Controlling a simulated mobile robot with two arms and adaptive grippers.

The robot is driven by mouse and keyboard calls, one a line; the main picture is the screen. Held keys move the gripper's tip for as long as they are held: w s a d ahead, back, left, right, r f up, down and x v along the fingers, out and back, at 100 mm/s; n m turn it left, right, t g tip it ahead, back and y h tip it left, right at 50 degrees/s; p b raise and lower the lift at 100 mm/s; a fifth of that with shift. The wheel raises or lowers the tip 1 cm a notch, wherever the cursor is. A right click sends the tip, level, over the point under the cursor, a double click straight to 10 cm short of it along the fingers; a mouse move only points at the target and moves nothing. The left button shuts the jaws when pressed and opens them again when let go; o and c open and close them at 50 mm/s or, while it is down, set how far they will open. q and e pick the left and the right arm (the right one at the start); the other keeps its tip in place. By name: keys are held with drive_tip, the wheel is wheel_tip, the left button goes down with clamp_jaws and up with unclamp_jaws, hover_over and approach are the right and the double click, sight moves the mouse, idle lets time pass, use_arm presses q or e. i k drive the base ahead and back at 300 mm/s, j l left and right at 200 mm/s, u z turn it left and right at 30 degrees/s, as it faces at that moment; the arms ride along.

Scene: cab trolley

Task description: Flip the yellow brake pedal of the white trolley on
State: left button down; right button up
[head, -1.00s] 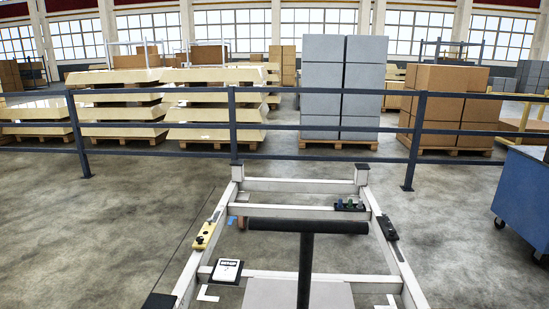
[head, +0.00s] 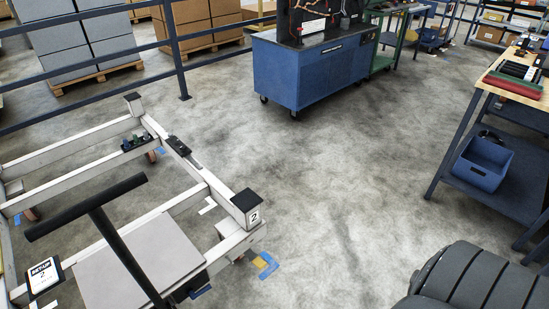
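The white trolley (head: 171,205) fills the lower left of the head view as an open frame of white beams. Its near right corner has a black-capped post marked 2 (head: 248,208). A small yellow piece (head: 262,262) shows low beside that corner, next to blue floor tape. It may be the brake pedal, but it is too small to tell its shape or whether it is pressed. Neither of my grippers is in view.
A black T-shaped bar (head: 90,207) rises over the trolley. A blue wheeled cabinet (head: 305,75) stands behind. A workbench with a blue bin (head: 482,165) is at right. A dark ribbed shape fills the lower right corner. The middle floor is clear.

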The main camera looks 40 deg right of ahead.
sight(257, 262)
drive_tip(key=z, duration=1.05)
